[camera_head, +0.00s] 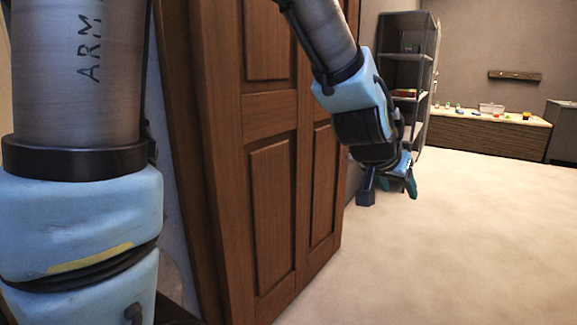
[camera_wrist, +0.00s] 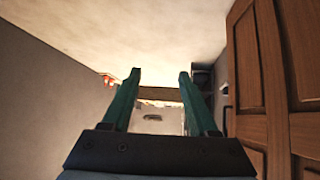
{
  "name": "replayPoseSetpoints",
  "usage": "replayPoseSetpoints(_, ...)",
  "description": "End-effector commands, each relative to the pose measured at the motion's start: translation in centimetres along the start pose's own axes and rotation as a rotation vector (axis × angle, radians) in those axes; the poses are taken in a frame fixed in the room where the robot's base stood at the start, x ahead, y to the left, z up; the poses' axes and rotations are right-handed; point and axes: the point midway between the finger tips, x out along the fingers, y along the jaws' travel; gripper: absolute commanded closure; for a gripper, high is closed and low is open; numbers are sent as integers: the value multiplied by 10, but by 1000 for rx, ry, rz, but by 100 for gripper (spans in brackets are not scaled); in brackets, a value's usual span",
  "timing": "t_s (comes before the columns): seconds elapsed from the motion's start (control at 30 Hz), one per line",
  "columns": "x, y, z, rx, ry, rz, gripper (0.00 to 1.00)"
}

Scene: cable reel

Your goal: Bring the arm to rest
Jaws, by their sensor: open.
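My arm reaches out in front of the brown wooden door (camera_head: 272,205) in the head view, with its wrist bent downward. My gripper (camera_head: 409,184) hangs above the pale floor, just past the door's free edge. In the wrist view my gripper (camera_wrist: 160,74) shows two green fingers spread apart with nothing between them. The same door (camera_wrist: 262,75) stands at the right of that view, apart from the fingers.
A grey shelf unit (camera_head: 406,62) stands against the back wall beyond my gripper. A long low counter (camera_head: 478,134) with several small items is at the back right, beside a grey cabinet (camera_head: 562,132). The pale floor (camera_head: 470,240) at the right is clear.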

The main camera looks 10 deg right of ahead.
Motion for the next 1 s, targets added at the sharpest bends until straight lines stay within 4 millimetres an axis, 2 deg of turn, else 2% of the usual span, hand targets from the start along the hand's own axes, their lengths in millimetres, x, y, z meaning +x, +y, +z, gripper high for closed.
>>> replayPoseSetpoints(0.03, -6, -33, 11, -47, -45, -42, 40)
replayPoseSetpoints(0.2, -32, -122, 65, -212, -206, -159, 40)
replayPoseSetpoints(0.3, -57, -166, 103, -323, -302, -226, 40)
replayPoseSetpoints(0.43, -96, -209, 156, -479, -426, -304, 40)
replayPoseSetpoints(0.5, -116, -223, 182, -557, -484, -338, 40)
replayPoseSetpoints(0.6, -141, -235, 211, -647, -550, -373, 40)
replayPoseSetpoints(0.7, -156, -240, 229, -704, -590, -394, 40)
replayPoseSetpoints(0.8, -163, -241, 238, -732, -610, -403, 40)
replayPoseSetpoints(1.0, -164, -241, 239, -735, -612, -404, 40)
